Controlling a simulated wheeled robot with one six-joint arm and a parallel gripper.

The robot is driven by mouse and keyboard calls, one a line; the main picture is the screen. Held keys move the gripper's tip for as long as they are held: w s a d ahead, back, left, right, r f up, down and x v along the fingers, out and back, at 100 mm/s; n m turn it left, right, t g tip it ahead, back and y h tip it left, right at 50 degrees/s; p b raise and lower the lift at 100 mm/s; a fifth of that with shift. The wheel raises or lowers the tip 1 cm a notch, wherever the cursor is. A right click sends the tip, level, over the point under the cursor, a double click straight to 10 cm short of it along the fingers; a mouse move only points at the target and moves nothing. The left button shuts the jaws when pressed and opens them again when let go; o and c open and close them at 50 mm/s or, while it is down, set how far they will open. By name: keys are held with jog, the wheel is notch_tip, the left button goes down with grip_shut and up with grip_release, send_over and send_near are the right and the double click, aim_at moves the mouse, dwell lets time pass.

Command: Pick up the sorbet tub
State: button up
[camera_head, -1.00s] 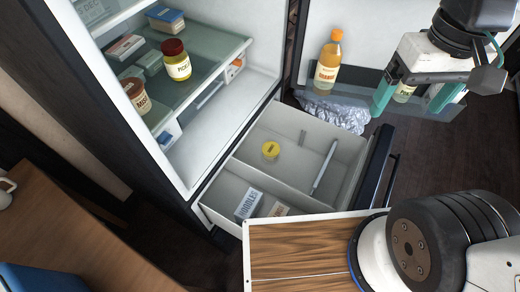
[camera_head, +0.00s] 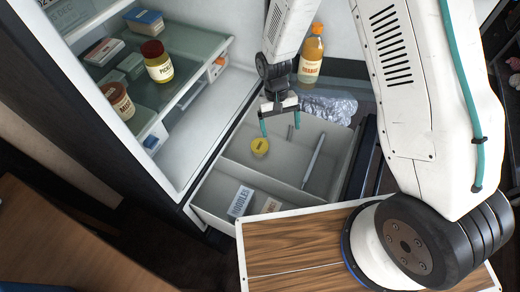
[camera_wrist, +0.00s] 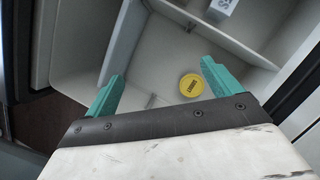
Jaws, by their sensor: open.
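A small round tub with a yellow lid (camera_head: 260,146) sits in the larger compartment of the pulled-out drawer (camera_head: 225,180). Its lettering is too small to read; it is the only tub I see in the drawer. My gripper (camera_head: 280,124) is open and empty, pointing down above the drawer, above and slightly right of the tub in the head view. In the wrist view the tub (camera_wrist: 191,86) lies on the drawer floor, just beside the right finger and off the middle of the open jaws.
A thin upright partition (camera_head: 314,160) stands right of the tub. The fridge shelf (camera_head: 180,80) with jars is at left, an orange bottle (camera_head: 311,55) in the door behind.

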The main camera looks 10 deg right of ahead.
jog(key=t, duration=0.1)
send_over(260, 145)
jog(key=s+d, duration=0.2)
jog(key=s, duration=0.4)
notch_tip(260, 145, down, 15)
jog(key=w+f+t, duration=0.1)
jog(key=w+a+f+m, duration=0.1)
jog(key=w, duration=0.1)
jog(key=w+a+f+m+t+y, duration=0.1)
jog(key=w+f, duration=0.1)
jog(key=shift+w+t, duration=0.15)
jog(key=shift+t, duration=0.15)
jog(key=shift+w+a+f, duration=0.1)
jog(key=shift+w+f, duration=0.05)
jog(key=shift+f, duration=0.15)
notch_tip(260, 145, down, 7)
jog(key=shift+w, duration=0.1)
jog(key=shift+c, duration=0.3)
jog(key=c, duration=0.9)
